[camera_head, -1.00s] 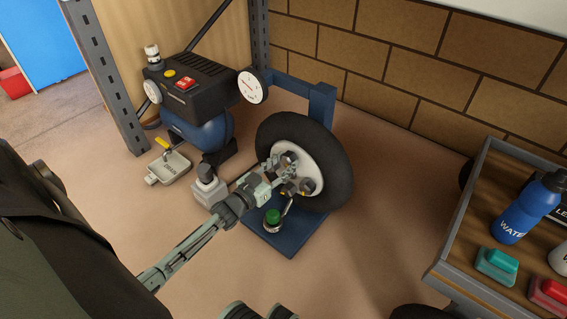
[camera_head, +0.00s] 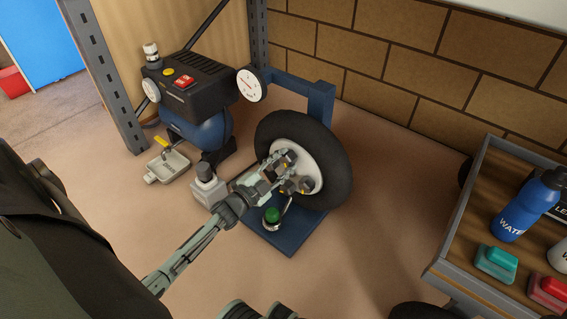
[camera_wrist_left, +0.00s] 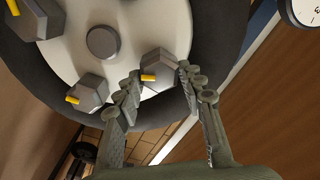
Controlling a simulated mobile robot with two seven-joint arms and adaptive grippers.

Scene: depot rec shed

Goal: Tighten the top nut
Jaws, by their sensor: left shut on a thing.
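The wheel (camera_head: 333,188) has a black tyre and a pale hub and stands upright on a blue stand. Several grey hex nuts with yellow marks sit on the hub. My left gripper (camera_head: 277,168) reaches the hub from the left. In the left wrist view, my left gripper (camera_wrist_left: 159,76) is shut on the top nut (camera_wrist_left: 160,70), with one finger on each side. Its yellow mark points left in that view. Two other nuts (camera_wrist_left: 88,92) and the round hub centre (camera_wrist_left: 102,42) are clear of the fingers.
A green button (camera_head: 271,215) stands on the blue base (camera_head: 285,238) just below the gripper. A compressor (camera_head: 190,85) with a gauge (camera_head: 249,86) stands behind left. A cart (camera_head: 450,250) with bottles is at right. Floor between cart and wheel is clear.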

